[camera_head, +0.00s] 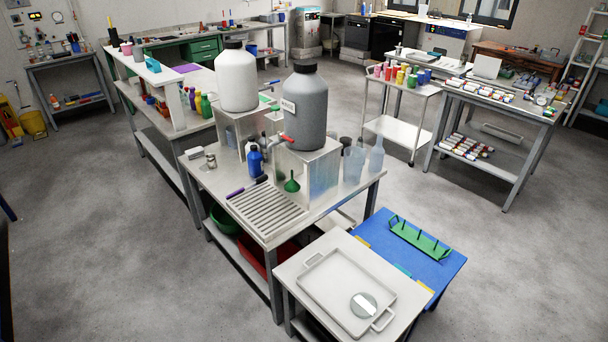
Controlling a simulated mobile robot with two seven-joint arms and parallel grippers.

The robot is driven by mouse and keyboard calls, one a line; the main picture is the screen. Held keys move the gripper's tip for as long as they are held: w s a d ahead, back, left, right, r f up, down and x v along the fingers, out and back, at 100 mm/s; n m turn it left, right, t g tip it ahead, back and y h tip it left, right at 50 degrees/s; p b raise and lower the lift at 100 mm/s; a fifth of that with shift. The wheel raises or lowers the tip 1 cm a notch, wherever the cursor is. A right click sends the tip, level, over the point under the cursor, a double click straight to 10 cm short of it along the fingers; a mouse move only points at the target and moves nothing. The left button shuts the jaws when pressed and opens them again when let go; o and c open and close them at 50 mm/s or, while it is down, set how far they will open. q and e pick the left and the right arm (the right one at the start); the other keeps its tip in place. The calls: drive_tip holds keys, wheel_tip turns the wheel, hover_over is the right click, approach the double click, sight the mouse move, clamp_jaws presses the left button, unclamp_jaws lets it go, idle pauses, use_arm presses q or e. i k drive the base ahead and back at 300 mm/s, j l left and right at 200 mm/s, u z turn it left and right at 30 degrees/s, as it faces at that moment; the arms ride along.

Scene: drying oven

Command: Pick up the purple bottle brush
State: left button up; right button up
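A thin purple item that looks like the bottle brush (236,194) lies on the grey metal table (345,197), at the back left edge of a slatted drain rack (265,212). A blue bottle (255,163) stands just behind its right end. The brush is small in the picture, so its bristles cannot be made out clearly. Neither of my grippers shows in the head view.
A grey carboy (305,115) and a white carboy (236,80) stand on metal stands behind the rack. A green funnel (292,183) is right of the brush. A tray (335,287) lies on the front table. Open floor lies to the left.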

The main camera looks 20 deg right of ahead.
sight(261, 179)
drive_tip(key=i+z, duration=0.15)
drive_tip(key=z, duration=0.3)
drive_tip(key=i+j+z, duration=0.15)
drive_tip(key=z, duration=0.25)
drive_tip(key=i+j+z, duration=0.35)
drive_tip(key=j, duration=0.3)
drive_tip(key=i+j+z, duration=0.2)
drive_tip(key=j, duration=0.15)
drive_tip(key=i+j, duration=0.1)
drive_tip(key=j, duration=0.25)
drive_tip(key=i+j+z, duration=0.15)
drive_tip(key=j, duration=0.55)
drive_tip(key=i+j, duration=0.1)
drive_tip(key=j, duration=0.25)
drive_tip(key=i+j, duration=0.15)
drive_tip(key=j, duration=0.25)
drive_tip(key=i+j, duration=0.1)
drive_tip(key=j, duration=0.25)
drive_tip(key=i+j+z, duration=0.1)
drive_tip(key=j, duration=0.3)
drive_tip(key=i+j, duration=0.15)
drive_tip(key=j, duration=0.2)
drive_tip(key=i+j, duration=0.1)
drive_tip(key=j, duration=0.3)
drive_tip(key=i+j, duration=0.15)
drive_tip(key=j, duration=0.25)
